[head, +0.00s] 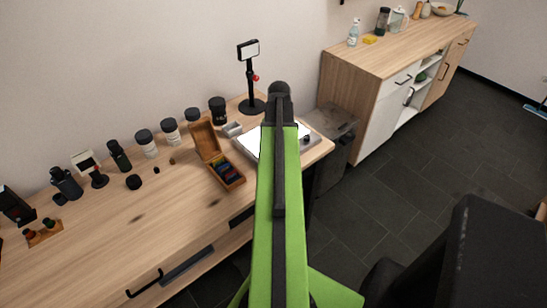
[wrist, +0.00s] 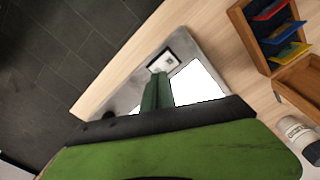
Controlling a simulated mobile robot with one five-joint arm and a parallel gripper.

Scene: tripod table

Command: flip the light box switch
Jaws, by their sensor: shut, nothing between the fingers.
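The light box (head: 312,131) is a flat grey box with a bright white panel on the far right part of the wooden table. My arm hides its middle in the head view. In the wrist view the light box (wrist: 190,45) shows its lit white panel and, beside it, a small pale plate with a dark border (wrist: 163,61). I cannot tell whether this plate is the switch. A dark knob (head: 306,138) is at the box's right side. My gripper (wrist: 159,75) is shut and empty, its tip over the box near the plate. I cannot tell if it touches.
An open wooden case (head: 231,181) with coloured pieces stands left of the light box. A black stand with a small screen (head: 249,80) is behind it. Bottles and lenses (head: 147,146) line the wall side. The table's front edge is close to the box.

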